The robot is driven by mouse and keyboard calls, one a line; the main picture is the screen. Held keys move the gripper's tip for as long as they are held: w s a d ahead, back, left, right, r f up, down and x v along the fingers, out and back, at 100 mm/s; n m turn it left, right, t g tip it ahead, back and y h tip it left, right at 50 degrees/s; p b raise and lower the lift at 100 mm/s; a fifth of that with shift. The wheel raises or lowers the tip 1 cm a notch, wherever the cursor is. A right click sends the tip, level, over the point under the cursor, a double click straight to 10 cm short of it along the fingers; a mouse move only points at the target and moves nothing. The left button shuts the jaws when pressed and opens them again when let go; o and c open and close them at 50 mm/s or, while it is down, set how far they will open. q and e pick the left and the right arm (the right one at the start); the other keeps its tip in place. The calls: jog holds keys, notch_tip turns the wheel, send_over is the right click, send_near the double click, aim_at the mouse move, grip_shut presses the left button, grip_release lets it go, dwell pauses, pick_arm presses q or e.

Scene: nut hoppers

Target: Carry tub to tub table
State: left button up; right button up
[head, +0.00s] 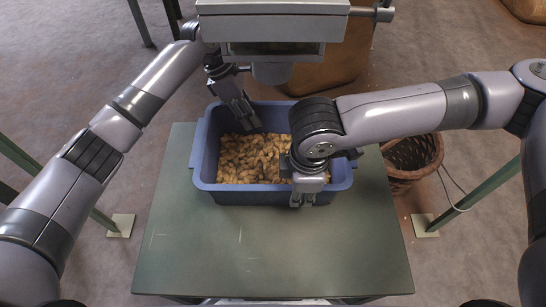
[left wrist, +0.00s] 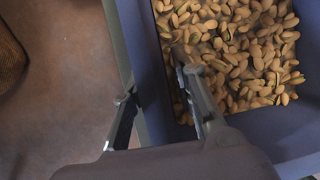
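The blue tub (head: 245,197) stands upright on a green table (head: 265,255) and holds many nuts (head: 250,158). My left gripper (head: 246,117) is at the tub's back left wall. In the left wrist view the left gripper (left wrist: 152,78) is open, with one finger outside the tub wall (left wrist: 155,90) and one inside, above the nuts (left wrist: 240,45). My right gripper (head: 304,200) points down at the tub's front rim, right of the middle. My right arm hides part of the tub's right side, and I cannot tell whether that gripper is shut on the rim.
A grey hopper (head: 270,30) hangs over the area behind the tub. A brown container (head: 335,70) stands behind the tub. A woven basket (head: 412,160) is on the floor right of the table. The front of the tabletop is clear. Green posts (head: 480,188) stand at both sides.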

pick_arm(q)
jog(key=shift+d+f, duration=0.2)
jog(key=shift+f, duration=0.45)
pick_arm(e)
jog(key=shift+f, duration=0.3)
pick_arm(q)
jog(key=shift+c, duration=0.2)
pick_arm(e)
jog(key=shift+c, duration=0.2)
pick_arm(q)
grip_shut()
pick_arm(e)
grip_shut()
pick_arm(q)
jog(key=shift+s, duration=0.1)
pick_arm(e)
jog(key=shift+w, duration=0.1)
pick_arm(q)
jog(key=shift+d, duration=0.15)
pick_arm(e)
jog(key=shift+w+r, duration=0.1)
pick_arm(q)
jog(key=shift+r, duration=0.3)
pick_arm(e)
jog(key=shift+w+r, duration=0.1)
jog(key=shift+r, duration=0.1)
